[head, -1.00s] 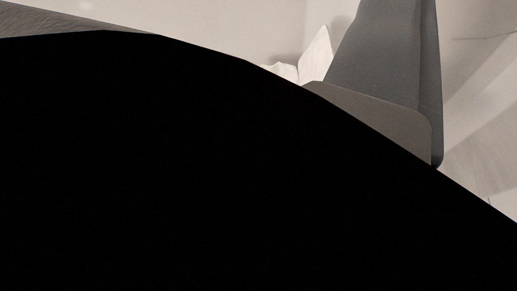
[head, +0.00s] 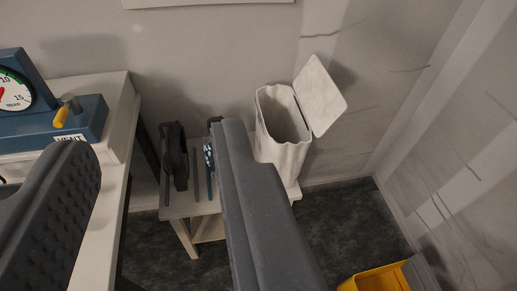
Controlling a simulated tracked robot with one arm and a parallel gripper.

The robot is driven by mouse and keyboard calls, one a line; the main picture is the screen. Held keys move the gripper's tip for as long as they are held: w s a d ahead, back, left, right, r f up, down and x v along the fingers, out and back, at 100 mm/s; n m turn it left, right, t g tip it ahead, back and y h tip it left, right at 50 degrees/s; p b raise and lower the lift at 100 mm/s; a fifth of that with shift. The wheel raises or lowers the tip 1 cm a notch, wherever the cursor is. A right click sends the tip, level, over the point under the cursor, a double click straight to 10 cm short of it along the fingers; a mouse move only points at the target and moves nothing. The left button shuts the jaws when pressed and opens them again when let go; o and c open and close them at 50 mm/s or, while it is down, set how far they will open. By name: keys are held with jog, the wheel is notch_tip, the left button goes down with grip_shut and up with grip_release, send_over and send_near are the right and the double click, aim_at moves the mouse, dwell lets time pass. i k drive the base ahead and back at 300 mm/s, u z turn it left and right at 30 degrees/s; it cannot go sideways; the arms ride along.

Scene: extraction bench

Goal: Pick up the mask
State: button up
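My gripper (head: 153,142) is open, with one dark grey finger at the left and the other near the middle of the head view. Nothing shows between the fingers that they touch. I cannot clearly make out a mask. A black object (head: 175,157) stands on a small light table (head: 182,213) beyond the fingers; it may be the mask, but its shape is hard to tell. The right finger hides part of the small table and whatever lies behind it.
Left, a white bench (head: 113,205) carries a blue gauge unit (head: 75,122) with a yellow-handled vent lever (head: 62,112). Thin rods (head: 197,172) lie on the small table. A white bin (head: 284,140) with a raised lid stands behind. A yellow container (head: 375,279) sits lower right; dark floor between is clear.

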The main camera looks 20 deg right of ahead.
aim_at(173, 155)
jog(key=z, duration=0.35)
jog(key=i, duration=0.85)
jog(key=u, duration=0.8)
jog(key=k, duration=0.55)
jog(key=z, duration=0.35)
jog(key=i, duration=1.25)
jog(key=u, duration=0.45)
